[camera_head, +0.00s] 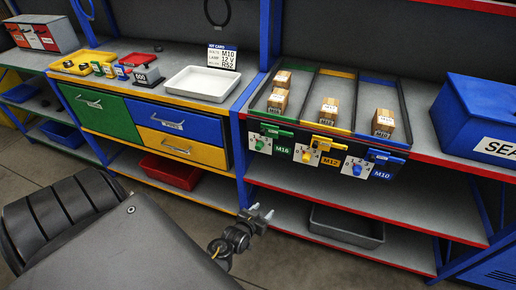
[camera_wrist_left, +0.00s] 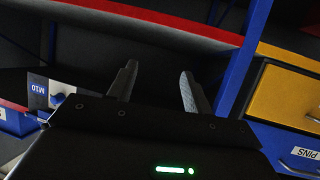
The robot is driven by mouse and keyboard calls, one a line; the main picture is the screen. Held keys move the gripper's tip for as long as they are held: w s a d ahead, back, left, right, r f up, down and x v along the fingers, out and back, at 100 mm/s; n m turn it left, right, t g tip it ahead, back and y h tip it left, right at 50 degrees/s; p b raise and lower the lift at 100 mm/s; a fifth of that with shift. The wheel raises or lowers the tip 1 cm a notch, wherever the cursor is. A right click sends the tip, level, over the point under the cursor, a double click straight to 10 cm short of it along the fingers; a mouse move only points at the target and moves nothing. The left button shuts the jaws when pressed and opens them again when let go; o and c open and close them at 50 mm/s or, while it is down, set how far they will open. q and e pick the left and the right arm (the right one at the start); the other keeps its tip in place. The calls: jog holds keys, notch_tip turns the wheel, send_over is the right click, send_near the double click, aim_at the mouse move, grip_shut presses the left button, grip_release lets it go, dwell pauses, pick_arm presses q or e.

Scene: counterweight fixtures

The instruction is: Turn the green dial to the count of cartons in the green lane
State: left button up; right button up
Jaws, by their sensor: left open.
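The green dial (camera_head: 260,144) is on a white plate at the front left of the lane rack, beside the green M16 label. The green lane (camera_head: 259,103) is the rack's left lane. Two cartons show in it, a rear one (camera_head: 283,78) and a front one (camera_head: 278,98). My left gripper (camera_head: 263,215) is below the dial in the head view, well apart from it, open and empty. In the left wrist view its two fingers (camera_wrist_left: 156,84) stand apart with nothing between them. The dial's exact setting is too small to read. My right gripper is not in view.
The yellow dial (camera_head: 306,157) and blue dial (camera_head: 357,170) sit to the right. One carton (camera_head: 328,111) is in the yellow lane and one (camera_head: 383,123) in the blue lane. A grey bin (camera_head: 346,228) stands on the lower shelf. A blue post (camera_head: 241,160) stands left of the rack.

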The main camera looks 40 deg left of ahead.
aim_at(258, 149)
pick_arm(q)
jog(key=w+a+r+n+t+y+b, duration=0.15)
jog(key=a+r, duration=0.25)
jog(key=r, duration=0.4)
jog(key=w+a+r+t+y+p, duration=0.1)
jog(key=a+r+t+y, duration=0.15)
jog(key=a+r, duration=0.4)
jog(key=b+x, duration=0.2)
jog(key=x, duration=0.1)
jog(key=r+b+x, duration=0.1)
jog(key=b+x, duration=0.1)
jog(key=x, duration=0.1)
jog(key=d+b+x, duration=0.1)
jog(key=b+x, duration=0.1)
jog(key=x, duration=0.1)
jog(key=shift+w+r, duration=0.15)
jog(key=shift+r, duration=0.1)
jog(key=shift+w+a+r, duration=0.1)
jog(key=shift+w+a, duration=0.05)
jog(key=shift+w, duration=0.25)
jog(key=shift+r, duration=0.1)
jog(key=c, duration=0.9)
jog(key=shift+c, duration=0.3)
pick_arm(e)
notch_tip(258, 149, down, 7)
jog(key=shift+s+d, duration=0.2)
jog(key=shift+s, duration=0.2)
